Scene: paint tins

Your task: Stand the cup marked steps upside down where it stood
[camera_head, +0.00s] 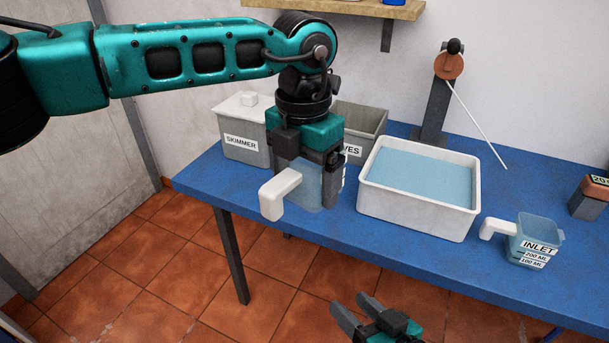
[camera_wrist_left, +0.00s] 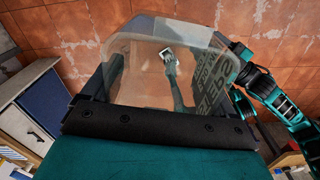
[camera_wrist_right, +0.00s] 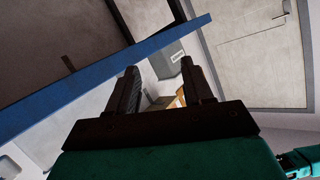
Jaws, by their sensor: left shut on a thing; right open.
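My left gripper (camera_head: 312,180) is shut on a clear bluish cup (camera_head: 308,192) with a white handle (camera_head: 276,196). The cup is in the air by the table's front left edge, its handle toward the left and hooking downward.
On the blue table (camera_head: 400,252) stand a white basin of water (camera_head: 372,200), a cup marked INLET (camera_head: 537,240), a lidded grey bin marked SKIMMER (camera_head: 242,130) and another grey bin (camera_head: 362,122). A post with a thin rod (camera_head: 436,105) stands behind.

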